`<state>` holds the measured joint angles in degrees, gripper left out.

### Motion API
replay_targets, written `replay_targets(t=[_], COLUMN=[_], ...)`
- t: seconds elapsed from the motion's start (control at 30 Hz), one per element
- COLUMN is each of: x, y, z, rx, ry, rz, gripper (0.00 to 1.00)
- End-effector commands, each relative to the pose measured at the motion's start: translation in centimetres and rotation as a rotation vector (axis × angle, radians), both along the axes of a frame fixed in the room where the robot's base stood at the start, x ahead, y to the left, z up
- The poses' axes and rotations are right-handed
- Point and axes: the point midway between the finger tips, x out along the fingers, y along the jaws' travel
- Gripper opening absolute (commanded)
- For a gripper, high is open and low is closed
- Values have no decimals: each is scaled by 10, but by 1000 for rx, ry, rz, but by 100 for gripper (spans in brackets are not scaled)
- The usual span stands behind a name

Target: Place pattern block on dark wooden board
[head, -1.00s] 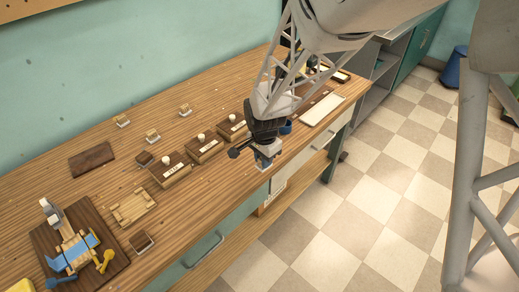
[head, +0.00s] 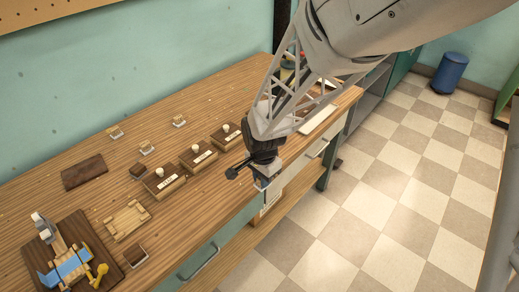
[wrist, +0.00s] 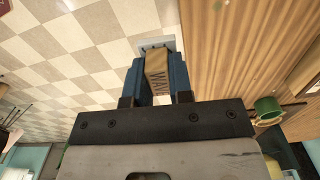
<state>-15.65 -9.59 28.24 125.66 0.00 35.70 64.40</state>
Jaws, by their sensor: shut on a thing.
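My gripper (head: 264,184) hangs at the front edge of the bench, right of the dark boxes. In the wrist view its blue fingers (wrist: 160,80) are shut on a pale wooden pattern block (wrist: 157,68) with dark lettering, partly readable as "WA". The block is held above the floor and front edge, apart from the bench top. A flat dark wooden board (head: 84,171) lies bare at the left of the bench. Another dark base board (head: 105,258) at the lower left carries a blue and yellow device (head: 68,265). I cannot tell which board the task names.
Three dark boxes with white knobs (head: 198,157) stand in a row left of my gripper. Small pale blocks (head: 147,148) stand behind them. A light wooden tray (head: 127,221) and a small dark block (head: 136,257) lie nearer the front. A green mug (wrist: 267,110) shows in the wrist view.

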Motion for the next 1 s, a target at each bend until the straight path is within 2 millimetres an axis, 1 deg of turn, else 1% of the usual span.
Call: replay_targets(t=[0.43,0.57,0.67,0.87,1.0], x=[0,0,0,0,1], y=[0,0,0,0,0], z=[0,4,10,32,50], rx=[0,1,0,1,1], ry=[0,-1,-1,-2,-2], rz=[0,0,0,0,0], gripper=[0,0,0,0,0])
